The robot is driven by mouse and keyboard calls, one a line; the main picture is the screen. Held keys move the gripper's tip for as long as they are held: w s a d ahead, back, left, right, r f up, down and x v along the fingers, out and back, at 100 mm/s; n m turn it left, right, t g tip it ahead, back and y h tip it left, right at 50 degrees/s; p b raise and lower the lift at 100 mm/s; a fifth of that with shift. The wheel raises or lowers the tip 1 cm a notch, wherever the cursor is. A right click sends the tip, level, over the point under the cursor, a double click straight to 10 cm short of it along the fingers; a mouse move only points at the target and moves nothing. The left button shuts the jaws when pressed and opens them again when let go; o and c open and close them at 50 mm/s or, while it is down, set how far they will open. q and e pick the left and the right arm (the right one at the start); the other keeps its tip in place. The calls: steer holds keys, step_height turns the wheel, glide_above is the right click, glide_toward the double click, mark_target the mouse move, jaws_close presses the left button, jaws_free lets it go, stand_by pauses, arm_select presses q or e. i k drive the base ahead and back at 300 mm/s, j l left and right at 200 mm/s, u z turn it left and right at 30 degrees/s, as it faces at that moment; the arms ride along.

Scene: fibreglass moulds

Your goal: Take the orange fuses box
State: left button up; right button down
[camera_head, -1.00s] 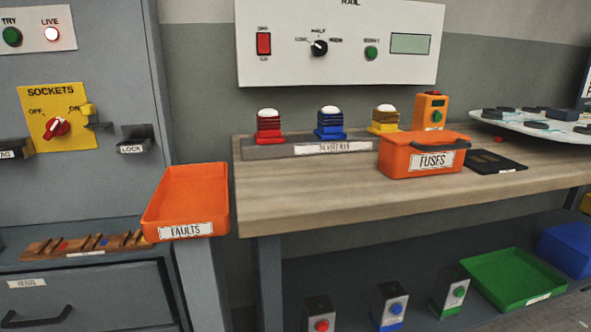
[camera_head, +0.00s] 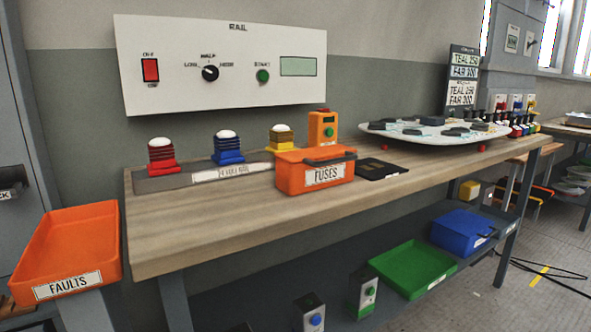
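Neither of my grippers shows in the head view.
An orange FAULTS tray (camera_head: 85,238) sits at the left end. Red, blue and yellow lamps stand on a grey rail (camera_head: 160,182) behind. A white board (camera_head: 432,131) with dark pieces lies to the right. A green tray (camera_head: 408,270) and blue box (camera_head: 462,231) are below. Bench left of the box is clear.

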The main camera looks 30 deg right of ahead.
mark_target(294, 180)
steer(key=i+j+z, duration=0.25)
steer(key=j, duration=0.55)
steer(key=j+z, duration=0.2)
steer(key=j, duration=0.6)
steer(key=i+j+z, duration=0.1)
steer(key=j+z, duration=0.15)
steer(key=j, duration=0.6)
